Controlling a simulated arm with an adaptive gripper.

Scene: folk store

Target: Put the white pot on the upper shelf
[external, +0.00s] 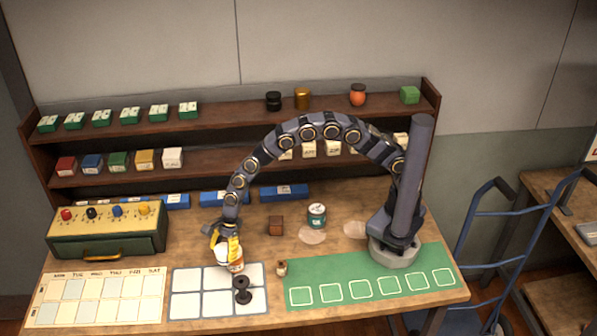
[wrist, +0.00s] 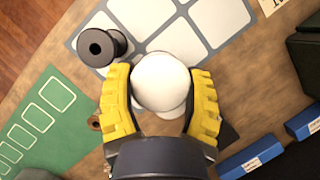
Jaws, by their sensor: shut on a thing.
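The white pot (external: 224,255) is over the white-grid mat at the front of the table. It shows as a round white top in the wrist view (wrist: 160,80). My gripper (external: 225,238) has its yellow fingers (wrist: 160,95) shut on either side of it. A small orange and white patch shows at its lower right, and I cannot tell whether it belongs to the pot. I cannot tell whether the pot touches the mat. The upper shelf (external: 225,112) runs along the back, with a bare stretch between the green-white boxes and a black jar (external: 273,101).
A black spool (external: 243,290) stands close by on the grid mat (external: 186,305). A brown cube (external: 276,225) and a green-white tin (external: 316,214) stand behind, to the right. A gold jar (external: 302,98), orange pot (external: 357,95) and green block (external: 409,94) occupy the upper shelf's right part.

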